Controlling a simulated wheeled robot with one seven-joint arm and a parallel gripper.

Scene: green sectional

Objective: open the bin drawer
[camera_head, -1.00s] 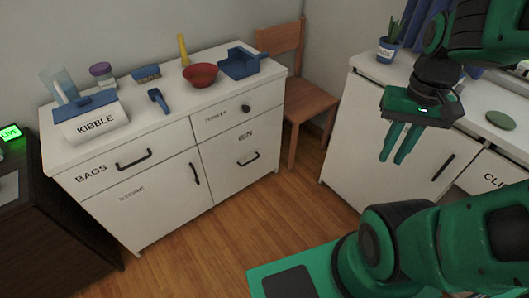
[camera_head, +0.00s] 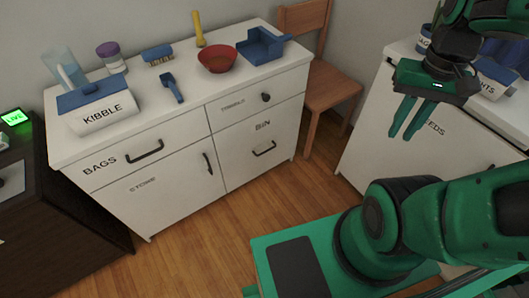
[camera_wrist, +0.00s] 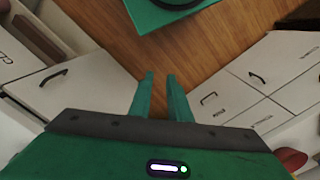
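The bin drawer (camera_head: 243,160) is the lower right front of the white cabinet, labelled BIN, with a dark bar handle (camera_head: 264,149). It looks closed, flush with the cabinet front. In the wrist view its handle (camera_wrist: 208,99) shows right of the fingers. My gripper (camera_head: 406,134) is open and empty, fingers pointing down with a gap between them. It is in the air to the right of the cabinet, in front of the other white counter, well apart from the drawer handle.
On the cabinet top stand a kibble box (camera_head: 100,112), a red bowl (camera_head: 217,60), a blue tray (camera_head: 262,48) and a blue scoop (camera_head: 172,87). A wooden chair (camera_head: 325,88) stands between cabinet and counter (camera_head: 385,140). Wooden floor (camera_head: 205,232) before the cabinet is free.

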